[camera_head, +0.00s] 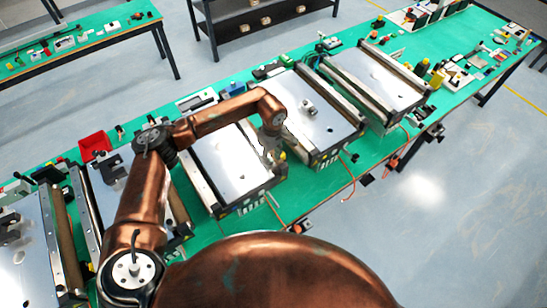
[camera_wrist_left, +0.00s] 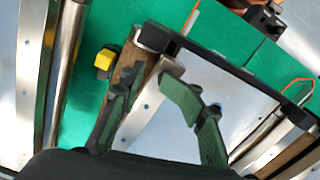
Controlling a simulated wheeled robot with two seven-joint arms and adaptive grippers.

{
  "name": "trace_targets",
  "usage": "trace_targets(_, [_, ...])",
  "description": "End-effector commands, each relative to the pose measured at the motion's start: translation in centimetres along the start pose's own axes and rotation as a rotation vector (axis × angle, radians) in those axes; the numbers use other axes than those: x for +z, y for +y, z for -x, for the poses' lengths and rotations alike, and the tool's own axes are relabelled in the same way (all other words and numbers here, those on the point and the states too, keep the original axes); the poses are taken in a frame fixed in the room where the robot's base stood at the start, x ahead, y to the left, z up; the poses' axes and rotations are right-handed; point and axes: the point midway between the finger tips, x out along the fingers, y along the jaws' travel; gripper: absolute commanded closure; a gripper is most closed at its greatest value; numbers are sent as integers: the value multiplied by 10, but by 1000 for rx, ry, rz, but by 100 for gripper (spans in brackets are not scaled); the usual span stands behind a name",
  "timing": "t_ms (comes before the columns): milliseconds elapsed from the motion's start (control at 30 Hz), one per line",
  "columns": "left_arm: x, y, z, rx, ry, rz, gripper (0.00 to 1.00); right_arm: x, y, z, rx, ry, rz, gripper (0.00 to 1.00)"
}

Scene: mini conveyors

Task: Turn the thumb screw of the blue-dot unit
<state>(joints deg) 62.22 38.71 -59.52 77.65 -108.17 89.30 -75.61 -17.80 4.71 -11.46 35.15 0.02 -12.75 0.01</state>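My left gripper (camera_head: 272,150) is over the near right corner of the middle conveyor unit (camera_head: 222,158), which has a pale metal plate. In the left wrist view, my left gripper (camera_wrist_left: 151,82) has its two dark green fingers apart, with the tips over the corner of a conveyor end. A metal end block (camera_wrist_left: 152,38) and a roller (camera_wrist_left: 127,67) lie at or beyond the tips; contact cannot be told. A yellow part (camera_wrist_left: 104,62) is just left of the fingers. I cannot make out the thumb screw or tell which unit is the blue-dot one. My right gripper is not in view.
Another conveyor unit (camera_head: 318,122) carries a small metal block (camera_head: 309,107); a further unit (camera_head: 375,83) stands beyond it. More units are at the left. A red bin (camera_head: 94,145) is at the back edge. Orange cables (camera_head: 349,182) hang at the front edge.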

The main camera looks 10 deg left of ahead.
Motion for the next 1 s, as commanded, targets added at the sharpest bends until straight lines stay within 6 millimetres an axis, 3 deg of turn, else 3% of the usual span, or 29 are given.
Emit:
trace_targets(300, [1, 1, 1, 2, -2, -2, 67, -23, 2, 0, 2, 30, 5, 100])
trace_targets(567, [0, 0, 3, 2, -1, -2, 67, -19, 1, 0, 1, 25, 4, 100])
trace_targets(1000, [1, 1, 31, 3, -1, -2, 67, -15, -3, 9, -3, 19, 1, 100])
